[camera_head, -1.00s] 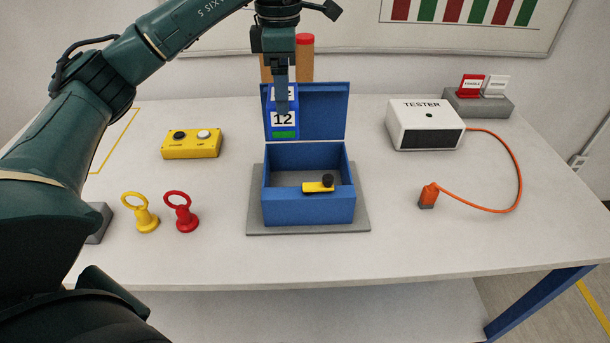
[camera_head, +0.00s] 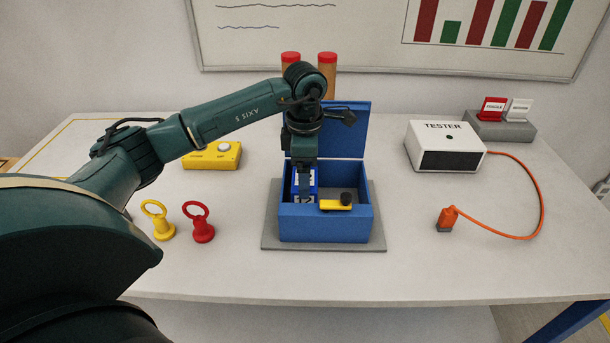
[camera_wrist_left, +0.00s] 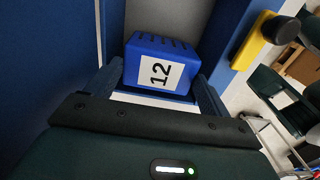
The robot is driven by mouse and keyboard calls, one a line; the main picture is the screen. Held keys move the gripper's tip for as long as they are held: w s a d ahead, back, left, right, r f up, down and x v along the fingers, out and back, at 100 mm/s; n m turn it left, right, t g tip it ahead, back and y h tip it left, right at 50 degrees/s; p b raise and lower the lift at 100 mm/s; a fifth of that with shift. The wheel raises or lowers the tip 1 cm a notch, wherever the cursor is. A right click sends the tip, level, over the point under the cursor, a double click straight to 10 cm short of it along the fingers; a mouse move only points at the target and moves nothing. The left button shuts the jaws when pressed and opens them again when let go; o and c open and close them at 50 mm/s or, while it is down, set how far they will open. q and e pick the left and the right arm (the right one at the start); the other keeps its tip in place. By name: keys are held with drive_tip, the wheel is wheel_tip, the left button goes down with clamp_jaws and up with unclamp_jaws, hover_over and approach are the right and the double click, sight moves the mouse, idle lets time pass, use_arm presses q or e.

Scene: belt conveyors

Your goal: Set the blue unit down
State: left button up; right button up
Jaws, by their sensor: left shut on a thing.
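The blue unit (camera_head: 297,198) has a white label with 12 and is down inside the open blue box (camera_head: 325,226), at its left part. The box's front wall hides the unit's lower end, so I cannot tell whether it touches the floor. My left gripper (camera_head: 305,190) points down into the box and is shut on the unit. In the left wrist view the unit (camera_wrist_left: 158,64) sits between the two fingers, with its slotted end showing. My right gripper is not in view.
The box's lid (camera_head: 344,128) stands open at the back. A yellow latch with a black knob (camera_head: 338,204) is on the front wall. Yellow (camera_head: 160,226) and red (camera_head: 203,230) ring-topped pieces stand left. A tester (camera_head: 445,146) with an orange cable plug (camera_head: 447,218) is right.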

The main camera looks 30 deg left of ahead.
use_arm(q)
drive_tip(key=shift+f, duration=1)
drive_tip(key=o, duration=1.2)
drive_tip(key=shift+f, duration=0.15)
drive_tip(key=shift+o, duration=1)
